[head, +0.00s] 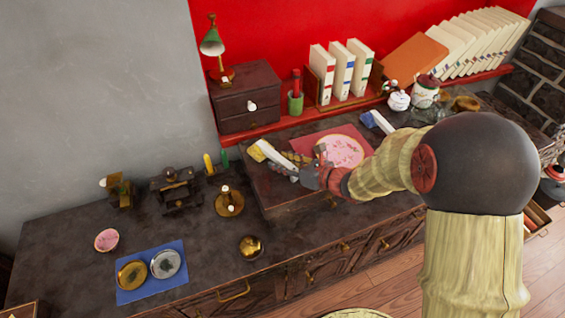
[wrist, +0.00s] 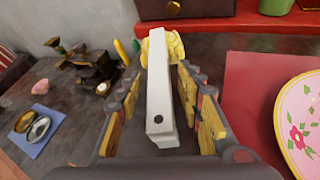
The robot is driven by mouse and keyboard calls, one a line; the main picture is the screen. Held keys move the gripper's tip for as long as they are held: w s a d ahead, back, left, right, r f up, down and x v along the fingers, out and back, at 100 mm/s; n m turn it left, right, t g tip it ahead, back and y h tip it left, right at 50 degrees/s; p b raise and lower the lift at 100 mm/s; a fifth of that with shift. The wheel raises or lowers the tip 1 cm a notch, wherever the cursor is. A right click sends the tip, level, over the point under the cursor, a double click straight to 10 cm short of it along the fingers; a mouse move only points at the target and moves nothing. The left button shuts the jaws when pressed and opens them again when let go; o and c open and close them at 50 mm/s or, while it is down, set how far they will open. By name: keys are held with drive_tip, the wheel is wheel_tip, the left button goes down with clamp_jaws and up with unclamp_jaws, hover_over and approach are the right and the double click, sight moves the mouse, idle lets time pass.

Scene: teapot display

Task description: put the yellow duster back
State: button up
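The yellow duster (head: 258,151) has a yellow fluffy head and a white handle. In the head view it lies at the left end of the raised dark board on the counter, its handle pointing toward my gripper (head: 305,174). In the wrist view the duster's white handle (wrist: 161,90) runs between the two fingers of my gripper (wrist: 163,72), with its yellow head beyond the fingertips. The fingers stand apart on either side of the handle, with narrow gaps showing. My gripper looks open around it. A second duster (head: 376,121), blue and white, lies farther right.
A pink floral plate (head: 341,151) lies right of my gripper. A small drawer chest (head: 246,99) and a green pot (head: 295,103) stand behind on the red shelf. Brass items and a blue mat (head: 130,293) are on the left counter. Bare counter shows between them.

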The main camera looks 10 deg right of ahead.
drive_tip(key=v, duration=1.2)
